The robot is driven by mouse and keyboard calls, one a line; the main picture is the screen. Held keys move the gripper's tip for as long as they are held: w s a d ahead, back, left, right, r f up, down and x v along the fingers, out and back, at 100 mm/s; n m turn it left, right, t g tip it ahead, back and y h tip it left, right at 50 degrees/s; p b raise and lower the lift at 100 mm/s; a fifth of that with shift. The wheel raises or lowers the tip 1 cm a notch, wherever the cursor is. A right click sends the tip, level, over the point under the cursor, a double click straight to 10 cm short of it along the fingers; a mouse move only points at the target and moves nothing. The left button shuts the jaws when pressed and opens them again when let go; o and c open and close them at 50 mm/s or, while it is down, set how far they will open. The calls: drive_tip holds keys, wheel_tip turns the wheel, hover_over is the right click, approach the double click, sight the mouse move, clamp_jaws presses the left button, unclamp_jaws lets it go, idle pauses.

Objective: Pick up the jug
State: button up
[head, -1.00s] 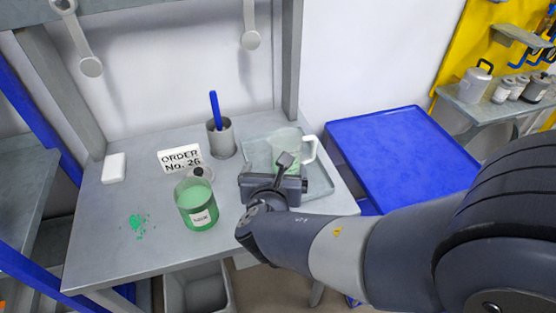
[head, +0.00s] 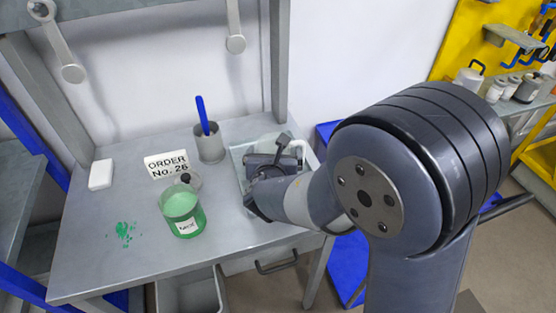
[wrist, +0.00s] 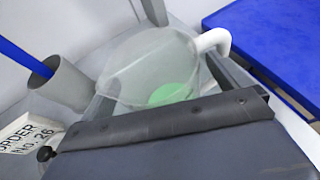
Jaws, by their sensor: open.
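The jug, clear with a white handle (head: 303,149), is at the tray and mostly hidden behind my gripper (head: 268,163) in the head view. The wrist view shows the jug (wrist: 135,70) in front of my gripper (wrist: 165,85), with green at its bottom and its handle to the right. My gripper is open. Grey finger parts show on the left and right of the jug's lower part. I cannot tell whether they touch it.
A beaker of green liquid (head: 183,212) stands left of my gripper. A pot with a blue-handled tool (head: 210,146), an order card (head: 166,163) and a white block (head: 101,174) are on the bench. Green spots (head: 124,233) mark its left. The tray (head: 238,158) is under the jug.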

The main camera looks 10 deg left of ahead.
drive_tip(key=shift+c, duration=0.5)
drive_tip(key=c, duration=1.1)
drive_tip(key=shift+o, duration=0.2)
drive_tip(key=shift+r, duration=0.25)
